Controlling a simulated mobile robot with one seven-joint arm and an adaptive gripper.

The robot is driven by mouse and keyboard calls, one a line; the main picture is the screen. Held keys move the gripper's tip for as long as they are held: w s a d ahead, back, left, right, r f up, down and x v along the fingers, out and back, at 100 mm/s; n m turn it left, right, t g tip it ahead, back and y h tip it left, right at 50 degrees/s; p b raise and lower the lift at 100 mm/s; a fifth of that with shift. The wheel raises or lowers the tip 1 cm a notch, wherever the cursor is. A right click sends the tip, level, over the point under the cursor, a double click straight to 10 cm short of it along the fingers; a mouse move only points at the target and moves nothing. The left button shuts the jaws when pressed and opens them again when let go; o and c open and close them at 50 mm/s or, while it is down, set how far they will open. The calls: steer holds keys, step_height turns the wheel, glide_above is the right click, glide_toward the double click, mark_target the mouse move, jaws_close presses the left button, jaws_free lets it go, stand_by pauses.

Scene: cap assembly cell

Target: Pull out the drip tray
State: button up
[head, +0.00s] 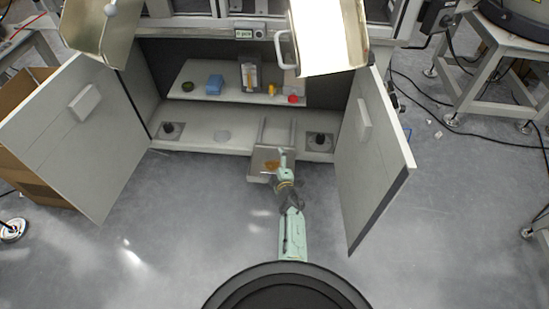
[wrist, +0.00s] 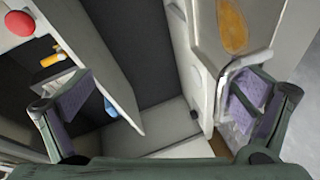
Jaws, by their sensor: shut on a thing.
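The drip tray (head: 258,178) is a shallow light-grey tray with a brown-orange patch inside. In the head view it juts out past the front edge of the cabinet's lower deck. It also shows at the upper right of the wrist view (wrist: 205,45). My gripper (head: 283,160) is at the tray's right front and is shut on it. In the wrist view my gripper (wrist: 165,97) has its right finger by the tray's edge and its left finger well apart from it; the exact contact is hard to see.
Open cabinet doors stand left (head: 75,140) and right (head: 375,165). The shelf above (head: 225,95) holds a blue block (head: 214,84), a red round item (head: 293,99) and a yellow item (head: 271,90). Two dark round fittings flank the tray. The floor in front is clear.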

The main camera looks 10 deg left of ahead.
steer(key=d+r, duration=0.1)
steer(key=r+p, duration=0.1)
steer(key=r, duration=0.1)
steer(key=shift+s+d, duration=0.2)
steer(key=shift+d, duration=0.15)
steer(key=shift+c, duration=0.9)
steer(key=shift+s+d+r+t+p, duration=0.2)
steer(key=shift+s+d+t+p, duration=0.1)
steer(key=shift+s+p, duration=0.3)
steer(key=shift+s+d+r+p, duration=0.2)
steer(key=shift+r+p, duration=0.05)
steer(key=shift+p, duration=0.05)
steer(key=c, duration=0.6)
steer(key=shift+s+d+f, duration=0.1)
steer(key=shift+s, duration=0.2)
steer(key=c, duration=0.7)
steer(key=shift+o, duration=0.2)
steer(key=shift+s+a+f, duration=0.2)
steer(key=shift+s+f, duration=0.2)
steer(key=shift+a, duration=0.1)
steer(key=shift+s+f, duration=0.1)
